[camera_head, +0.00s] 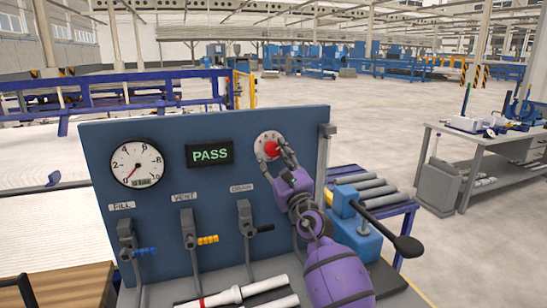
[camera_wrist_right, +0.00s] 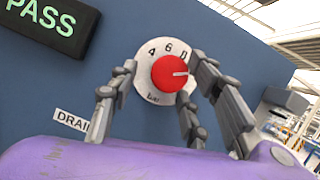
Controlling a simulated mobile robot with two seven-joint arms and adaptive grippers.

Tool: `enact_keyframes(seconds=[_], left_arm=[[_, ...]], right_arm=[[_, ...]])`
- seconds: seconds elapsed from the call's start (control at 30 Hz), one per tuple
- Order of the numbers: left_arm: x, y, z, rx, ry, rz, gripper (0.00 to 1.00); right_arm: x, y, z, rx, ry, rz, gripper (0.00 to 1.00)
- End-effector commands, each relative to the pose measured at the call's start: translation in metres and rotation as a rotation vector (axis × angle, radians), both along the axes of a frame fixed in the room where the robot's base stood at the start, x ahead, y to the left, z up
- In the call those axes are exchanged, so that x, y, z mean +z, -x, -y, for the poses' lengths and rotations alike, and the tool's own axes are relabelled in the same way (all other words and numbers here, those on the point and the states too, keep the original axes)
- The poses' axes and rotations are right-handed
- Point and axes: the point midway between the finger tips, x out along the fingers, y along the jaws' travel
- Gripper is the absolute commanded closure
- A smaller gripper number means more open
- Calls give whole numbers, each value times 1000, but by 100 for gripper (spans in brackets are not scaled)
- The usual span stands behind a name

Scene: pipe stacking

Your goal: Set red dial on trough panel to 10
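The red dial (camera_head: 271,148) is a round knob on a white plate, at the upper right of the blue trough panel (camera_head: 225,260). In the right wrist view the red dial (camera_wrist_right: 170,73) has a white pointer mark aimed to the right. The plate shows 4, 6 and a partly hidden mark above, and "bar" below. My right gripper (camera_head: 277,160) is at the dial with its fingers spread around it. In the wrist view its fingers (camera_wrist_right: 164,76) stand apart, left, right and below the knob; firm contact cannot be told. My left gripper is not in view.
The panel holds a round gauge (camera_head: 136,164), a green PASS display (camera_head: 209,154) and FILL, VENT and DRAIN valves (camera_head: 245,216). White pipes (camera_head: 240,292) lie in front. A blue clamp with a black lever (camera_head: 406,246) stands right of my arm.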

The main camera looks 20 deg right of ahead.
Motion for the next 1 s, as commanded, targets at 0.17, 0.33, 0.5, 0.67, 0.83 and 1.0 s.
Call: enact_keyframes(seconds=[0.17,0.33,0.5,0.67,0.83,1.0], left_arm=[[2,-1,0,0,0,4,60],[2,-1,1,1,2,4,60],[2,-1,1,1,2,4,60],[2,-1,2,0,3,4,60],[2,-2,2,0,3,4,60],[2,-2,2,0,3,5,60]], right_arm=[[1,0,1,-2,0,2,56],[-1,6,3,-3,-1,3,56],[-12,31,7,-4,-2,2,56],[-26,64,11,-3,-1,0,56],[-37,92,14,-2,0,0,56],[-43,107,16,-2,-1,-1,56]])
